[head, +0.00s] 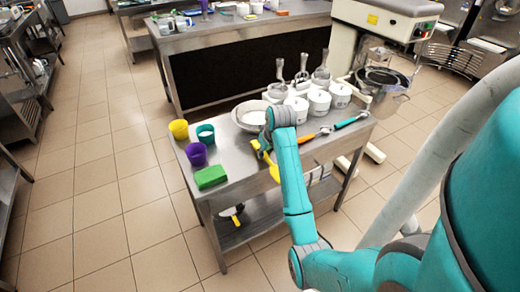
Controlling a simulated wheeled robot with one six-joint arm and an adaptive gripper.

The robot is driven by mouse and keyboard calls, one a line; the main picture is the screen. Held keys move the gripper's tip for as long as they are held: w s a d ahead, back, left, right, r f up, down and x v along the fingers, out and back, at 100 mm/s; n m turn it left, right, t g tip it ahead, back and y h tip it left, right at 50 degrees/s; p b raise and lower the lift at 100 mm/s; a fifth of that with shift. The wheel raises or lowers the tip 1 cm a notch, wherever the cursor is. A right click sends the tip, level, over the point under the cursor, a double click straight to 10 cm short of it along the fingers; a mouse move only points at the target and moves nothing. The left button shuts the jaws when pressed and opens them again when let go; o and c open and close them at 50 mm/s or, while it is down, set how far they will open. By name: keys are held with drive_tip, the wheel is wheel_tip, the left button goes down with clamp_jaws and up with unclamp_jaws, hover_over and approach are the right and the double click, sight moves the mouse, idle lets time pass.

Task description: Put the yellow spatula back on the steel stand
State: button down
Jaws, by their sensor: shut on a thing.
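The yellow spatula (272,171) shows in the head view beside my forearm, over the front of a steel table (236,184). My gripper (265,140) is shut on it, though my arm hides most of the grip and part of the spatula. I cannot tell whether the spatula touches the table. An orange spatula (308,137) and a teal spatula (350,121) lie at the table's right side. I cannot make out a separate steel stand beneath or beside them.
A yellow cup (179,129), teal cup (205,134), purple cup (196,154) and green block (210,177) occupy the table's left. A bowl (243,112) and several white canisters (319,102) stand behind. A machine (388,20) stands behind right. Floor (110,190) at left is clear.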

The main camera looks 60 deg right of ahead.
drive_tip(key=w+d, duration=0.2)
drive_tip(key=w, duration=0.1)
drive_tip(key=shift+w, duration=0.15)
drive_tip(key=shift+f, duration=0.75)
drive_tip(key=c, duration=1)
unclamp_jaws()
drive_tip(key=shift+f, duration=0.15)
